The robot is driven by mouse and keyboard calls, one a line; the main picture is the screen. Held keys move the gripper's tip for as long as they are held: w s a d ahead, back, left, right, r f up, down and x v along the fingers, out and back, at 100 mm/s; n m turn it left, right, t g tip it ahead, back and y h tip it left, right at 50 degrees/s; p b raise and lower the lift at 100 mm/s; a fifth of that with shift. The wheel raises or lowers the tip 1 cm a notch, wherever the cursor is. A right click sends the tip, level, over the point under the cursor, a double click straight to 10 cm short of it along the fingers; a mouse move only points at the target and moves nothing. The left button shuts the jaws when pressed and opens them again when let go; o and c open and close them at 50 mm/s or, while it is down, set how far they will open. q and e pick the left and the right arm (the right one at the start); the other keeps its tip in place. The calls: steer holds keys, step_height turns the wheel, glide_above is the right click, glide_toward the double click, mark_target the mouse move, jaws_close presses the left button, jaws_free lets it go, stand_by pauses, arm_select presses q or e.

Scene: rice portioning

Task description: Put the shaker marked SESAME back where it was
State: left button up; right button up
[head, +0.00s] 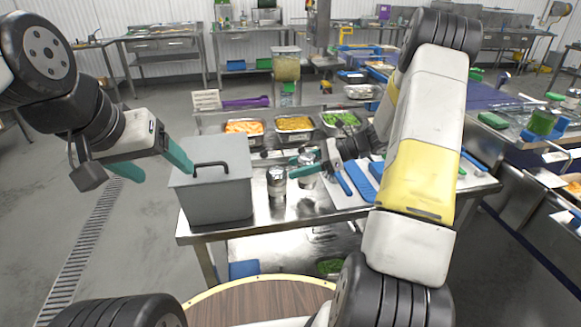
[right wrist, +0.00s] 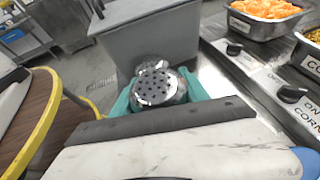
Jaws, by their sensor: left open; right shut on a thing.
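My right gripper (head: 304,170) is shut on a shaker (head: 308,158) with a metal top, above or on the steel table; I cannot tell whether its base touches. In the right wrist view the perforated lid of the held shaker (right wrist: 160,88) sits between the teal fingers. A second shaker (head: 276,183) stands just to its left on the table, and its lid (right wrist: 150,65) shows partly behind the held one. No SESAME marking is readable on either. My left gripper (head: 155,166) is open and empty, left of the grey box.
A grey lidded box (head: 215,190) with a black handle stands left of the shakers. Trays of orange food (head: 244,127), corn (head: 294,124) and greens (head: 341,120) line the back. A cutting board with blue items (head: 362,183) lies to the right. The table's front strip is clear.

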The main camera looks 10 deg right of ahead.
steer(key=shift+f, duration=1.95)
steer(key=shift+f, duration=0.1)
steer(key=o, duration=1.5)
